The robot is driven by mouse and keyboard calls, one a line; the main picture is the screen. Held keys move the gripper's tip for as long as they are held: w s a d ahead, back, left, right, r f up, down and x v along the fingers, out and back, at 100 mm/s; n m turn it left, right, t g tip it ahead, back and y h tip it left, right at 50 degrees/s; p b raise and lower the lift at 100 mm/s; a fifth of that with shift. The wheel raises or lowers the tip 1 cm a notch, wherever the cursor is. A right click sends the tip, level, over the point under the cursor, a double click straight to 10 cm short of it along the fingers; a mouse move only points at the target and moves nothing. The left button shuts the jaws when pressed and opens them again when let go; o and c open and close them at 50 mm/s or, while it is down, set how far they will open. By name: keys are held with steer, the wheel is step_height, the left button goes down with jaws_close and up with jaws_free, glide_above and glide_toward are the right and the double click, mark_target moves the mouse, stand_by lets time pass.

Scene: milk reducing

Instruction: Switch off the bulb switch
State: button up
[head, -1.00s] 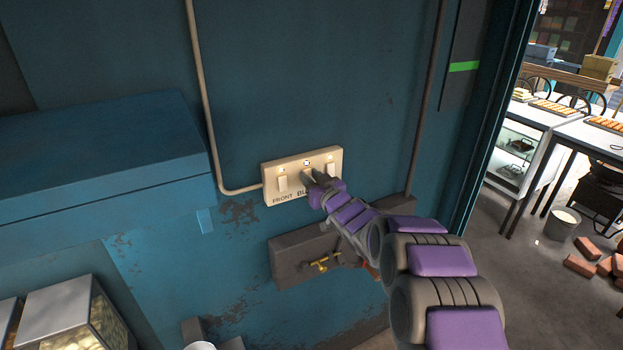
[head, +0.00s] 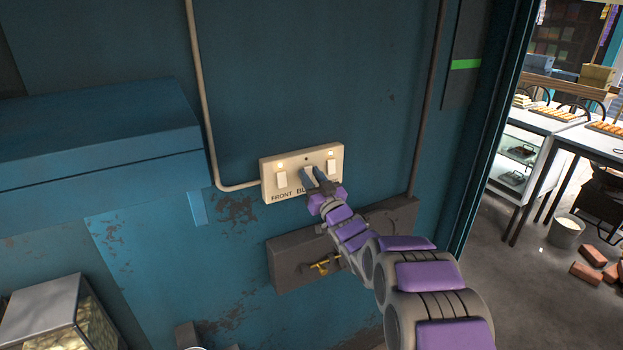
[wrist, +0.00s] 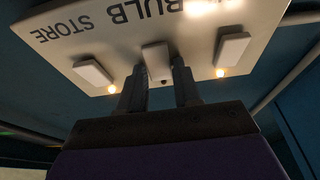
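A cream switch panel (head: 268,184) is on the blue wall, with FRONT and a partly hidden BULB label. It has three white rocker switches in a row. The middle one, the bulb switch (head: 307,174), is partly behind my fingers. The small lamps over the outer switches glow; the middle lamp (head: 307,158) is dark. My gripper (head: 314,172) is at the bulb switch. In the wrist view the panel is upside down, and my gripper (wrist: 160,82) is open with a gap between its fingers. The bulb switch (wrist: 156,57) shows at that gap; I cannot tell if they touch.
A grey box (head: 295,268) with a brass latch sits on the wall below the panel. A blue ledge or box (head: 100,140) juts out at left, and a pipe (head: 204,110) runs to the panel. Through the doorway at right are tables, a bucket (head: 566,231) and bricks.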

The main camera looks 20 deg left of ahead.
steer(key=o, duration=0.3)
steer(key=shift+o, duration=0.2)
steer(key=shift+d, duration=0.1)
steer(key=b+v, duration=0.1)
steer(key=v, duration=1.6)
steer(key=shift+s+f, duration=0.1)
